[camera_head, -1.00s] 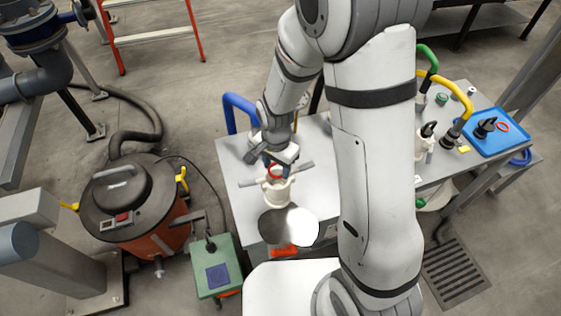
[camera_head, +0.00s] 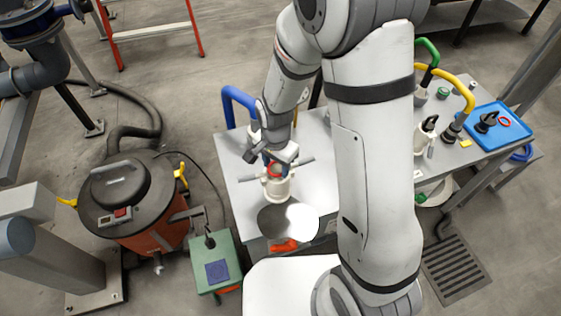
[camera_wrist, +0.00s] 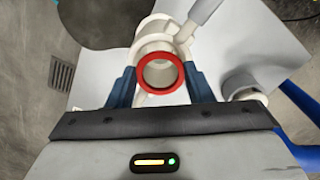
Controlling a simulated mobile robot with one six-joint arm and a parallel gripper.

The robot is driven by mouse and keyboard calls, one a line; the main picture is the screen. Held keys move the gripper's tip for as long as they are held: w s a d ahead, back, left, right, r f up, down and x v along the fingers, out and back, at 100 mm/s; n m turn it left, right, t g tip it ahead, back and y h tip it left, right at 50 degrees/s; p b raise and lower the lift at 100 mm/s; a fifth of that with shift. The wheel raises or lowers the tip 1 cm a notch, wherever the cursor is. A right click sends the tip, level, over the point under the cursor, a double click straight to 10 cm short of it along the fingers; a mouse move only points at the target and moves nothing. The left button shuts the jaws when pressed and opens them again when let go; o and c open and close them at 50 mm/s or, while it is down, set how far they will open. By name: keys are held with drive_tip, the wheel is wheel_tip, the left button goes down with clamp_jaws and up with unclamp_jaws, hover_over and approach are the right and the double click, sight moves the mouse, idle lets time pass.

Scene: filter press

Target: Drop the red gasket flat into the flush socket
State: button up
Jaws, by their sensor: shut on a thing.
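My gripper (camera_head: 276,165) is over a cream, open-mouthed fitting (camera_head: 278,190) on the grey table. In the wrist view my gripper (camera_wrist: 160,82) has its two blue fingers on either side of the red gasket (camera_wrist: 138,73), holding it. The gasket is a thin ring facing the camera, with the cream fitting (camera_wrist: 153,29) behind it and its mouth showing through the ring. In the head view the gasket (camera_head: 274,169) is small and partly hidden by the gripper. I cannot tell whether it touches the fitting's rim.
A bar handle (camera_head: 304,161) sticks out beside the fitting. A blue hose (camera_head: 228,99) rises at the table's back left. A blue tray (camera_head: 477,149) with another red ring stands at the right.

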idle(0.4)
drive_tip(key=o, duration=0.7)
drive_tip(key=shift+r, duration=0.1)
wheel_tip(320, 180, up, 7)
drive_tip(key=s+d+r+n+t, duration=0.1)
drive_tip(key=s+d+r+n, duration=0.1)
drive_tip(key=s+d+r, duration=0.2)
drive_tip(key=s+d+r+n+t, duration=0.1)
drive_tip(key=s+d+r+n, duration=0.2)
drive_tip(key=s+d+r, duration=0.1)
drive_tip(key=s+d+r+n+t, duration=0.1)
drive_tip(key=s+d+r+n, duration=0.1)
drive_tip(key=s+d+r, duration=0.2)
drive_tip(key=shift+s+d+r+n, duration=0.15)
drive_tip(key=shift+d+r, duration=0.35)
drive_tip(key=shift+r, duration=0.25)
drive_tip(key=shift+d+r+n, duration=0.15)
drive_tip(key=shift+d+r, duration=0.3)
drive_tip(key=shift+r, duration=0.3)
